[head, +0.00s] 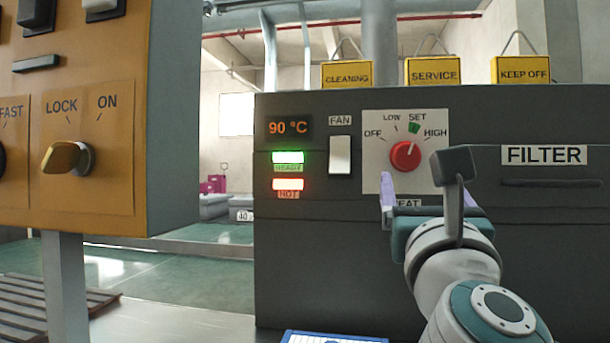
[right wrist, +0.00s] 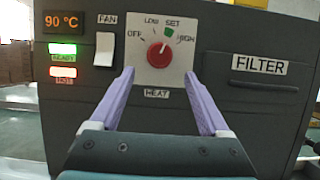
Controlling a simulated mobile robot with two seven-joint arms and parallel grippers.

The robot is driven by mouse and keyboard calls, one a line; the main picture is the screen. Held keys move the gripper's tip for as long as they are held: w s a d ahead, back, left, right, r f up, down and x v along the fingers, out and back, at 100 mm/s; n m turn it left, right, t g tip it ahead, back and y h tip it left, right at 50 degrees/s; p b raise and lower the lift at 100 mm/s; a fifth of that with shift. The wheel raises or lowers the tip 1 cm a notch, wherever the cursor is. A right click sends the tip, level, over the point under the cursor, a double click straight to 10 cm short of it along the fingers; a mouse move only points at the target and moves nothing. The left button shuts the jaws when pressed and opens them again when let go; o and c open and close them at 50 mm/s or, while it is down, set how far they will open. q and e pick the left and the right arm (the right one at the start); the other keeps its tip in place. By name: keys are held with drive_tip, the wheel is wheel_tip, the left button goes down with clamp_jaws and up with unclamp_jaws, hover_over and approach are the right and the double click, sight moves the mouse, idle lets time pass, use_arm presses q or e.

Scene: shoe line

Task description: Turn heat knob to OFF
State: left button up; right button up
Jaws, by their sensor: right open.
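The red heat knob (head: 405,156) sits on a pale dial plate (head: 375,126) marked OFF, LOW, SET and HIGH, on the front of a dark grey machine. Its white pointer mark leans up and slightly right, near the green SET mark and not at OFF. The knob also shows in the right wrist view (right wrist: 160,55). My right gripper (head: 427,188) is open and empty, below and in front of the plate. In the right wrist view its purple fingers (right wrist: 159,74) are spread wide, one to each side below the knob. My left gripper is not in view.
A display (head: 289,127) reads 90 °C, above a lit green READY lamp (head: 288,157) and a lit red HOT lamp (head: 288,184). A white fan switch (head: 340,155) is left of the dial. An orange control box (head: 110,150) stands at left. A FILTER drawer (head: 553,182) is at right.

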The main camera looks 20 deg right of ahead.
sight(408, 160)
drive_tip(key=x, duration=0.7)
drive_tip(key=shift+w+d+r, duration=0.1)
drive_tip(key=shift+w+r, duration=0.1)
drive_tip(key=shift+w, duration=0.05)
clamp_jaws()
idle(0.3)
